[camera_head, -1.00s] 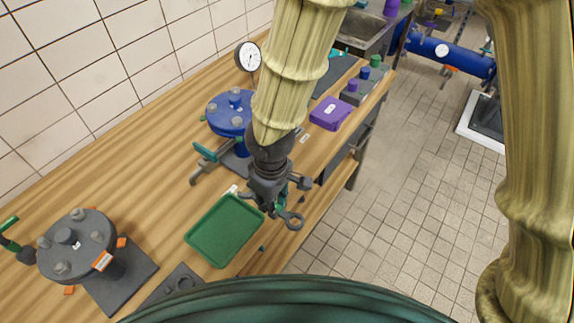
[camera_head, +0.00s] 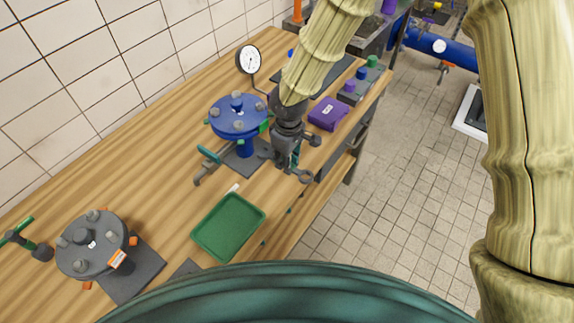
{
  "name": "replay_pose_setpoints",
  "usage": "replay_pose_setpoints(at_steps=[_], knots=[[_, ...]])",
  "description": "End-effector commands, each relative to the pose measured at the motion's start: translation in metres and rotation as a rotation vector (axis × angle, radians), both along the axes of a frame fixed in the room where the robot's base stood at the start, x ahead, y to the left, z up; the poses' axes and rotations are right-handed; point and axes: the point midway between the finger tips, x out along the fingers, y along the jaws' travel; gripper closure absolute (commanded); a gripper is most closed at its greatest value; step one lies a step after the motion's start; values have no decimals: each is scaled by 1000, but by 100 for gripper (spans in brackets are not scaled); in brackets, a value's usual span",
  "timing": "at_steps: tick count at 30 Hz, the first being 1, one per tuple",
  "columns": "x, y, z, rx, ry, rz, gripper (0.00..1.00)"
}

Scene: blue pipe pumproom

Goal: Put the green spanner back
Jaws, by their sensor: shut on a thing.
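My gripper (camera_head: 289,160) is shut on the green spanner, near the bench's front edge, above and right of the green tray. The spanner's grey ring end (camera_head: 305,177) sticks out below the fingers, and a bit of green shows between them. The fingers hide most of the spanner's shaft. The green tray (camera_head: 203,236) lies on the bench and looks empty. A grey tool with a teal grip (camera_head: 208,157) lies left of the blue flanged fitting (camera_head: 239,120).
A grey flanged fitting (camera_head: 90,245) on a dark plate stands at the left. A gauge (camera_head: 249,60) stands behind the blue fitting. A purple case (camera_head: 327,114) and a block with coloured knobs (camera_head: 361,75) are beyond my gripper.

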Motion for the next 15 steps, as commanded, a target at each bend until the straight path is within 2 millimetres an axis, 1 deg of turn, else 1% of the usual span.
replay_pose_setpoints(at_steps=[6, 9, 15], knots=[[0, 0, -22, 0, 1, 1, 100], [0, 0, -30, -1, 1, 1, 100], [1, 1, -35, 2, -1, 0, 100]])
